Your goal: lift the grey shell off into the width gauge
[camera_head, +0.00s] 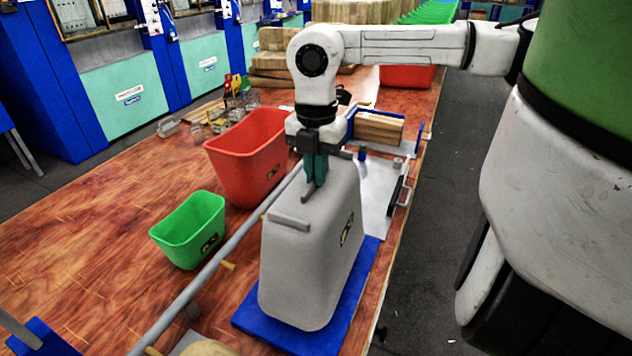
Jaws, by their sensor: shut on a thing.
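The grey shell (308,262) is a tall tapered box with rounded edges and a dark label on its right side. It stands upright over a blue base plate (247,318); I cannot tell whether it touches the plate. My gripper (313,180) points down at the top of the shell, its dark green fingers shut on the raised grip there. The fingers hide part of that grip. I cannot tell for certain which thing is the width gauge; a blue-ended frame (412,130) behind the shell, with a wooden block (378,127) in it, may be it.
A red bin (228,172) and a green bin (185,240) stand left of the shell. A long grey rail (205,275) runs between the bins and shell. A pale plate (378,187) with a dark handle lies behind the shell, near the table's right edge. The wooden table (90,245) is clear at left.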

